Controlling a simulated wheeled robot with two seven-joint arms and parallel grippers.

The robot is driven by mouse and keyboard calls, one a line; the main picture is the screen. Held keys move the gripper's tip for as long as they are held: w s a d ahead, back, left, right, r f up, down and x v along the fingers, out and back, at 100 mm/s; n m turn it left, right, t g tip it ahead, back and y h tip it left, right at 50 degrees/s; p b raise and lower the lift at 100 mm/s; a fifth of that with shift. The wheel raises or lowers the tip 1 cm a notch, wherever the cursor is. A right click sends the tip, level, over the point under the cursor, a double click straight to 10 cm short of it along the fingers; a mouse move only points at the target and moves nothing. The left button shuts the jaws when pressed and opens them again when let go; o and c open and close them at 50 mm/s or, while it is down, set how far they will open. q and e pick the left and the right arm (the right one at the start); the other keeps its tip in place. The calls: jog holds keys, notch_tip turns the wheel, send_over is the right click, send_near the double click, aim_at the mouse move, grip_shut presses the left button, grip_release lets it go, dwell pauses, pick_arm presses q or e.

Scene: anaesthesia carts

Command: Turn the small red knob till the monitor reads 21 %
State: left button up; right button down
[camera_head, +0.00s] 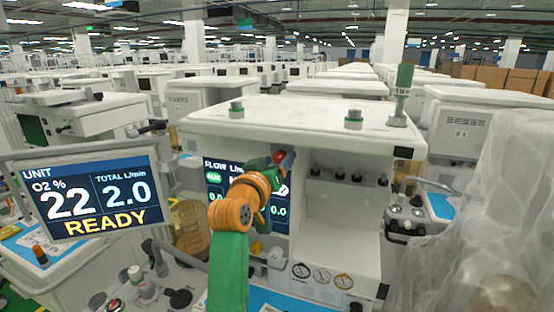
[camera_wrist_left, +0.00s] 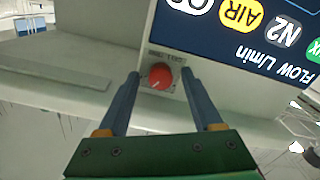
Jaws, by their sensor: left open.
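The monitor (camera_head: 97,196) at the left reads O2 22 %, total 2.0 L/min and READY. The small red knob (camera_wrist_left: 161,76) sits on the pale panel beside the flow screen in the left wrist view, with a light mark on its face. It shows as a small red patch in the head view (camera_head: 288,160), partly hidden by my arm. My left gripper (camera_wrist_left: 160,76) is open, with one blue-grey finger on each side of the knob. I cannot tell whether the fingers touch it. My right gripper is not in view.
The flow screen (camera_head: 223,178) is partly covered by my left arm. An open shelf bay (camera_head: 338,215) with dark knobs lies to its right. Pressure gauges (camera_head: 321,275) sit below. A translucent plastic cover (camera_head: 500,220) fills the right foreground.

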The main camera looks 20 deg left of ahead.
pick_arm(q)
grip_shut()
jog(key=shift+n, duration=0.5)
grip_release()
jog(key=shift+f, duration=0.1)
jog(key=shift+s+f+b, duration=0.1)
jog(key=shift+s+b, duration=0.3)
jog(key=shift+b, duration=0.05)
jog(key=s+b, duration=0.2)
jog(key=s, duration=0.4)
jog(key=shift+s+b, duration=0.15)
jog(key=shift+b, duration=0.25)
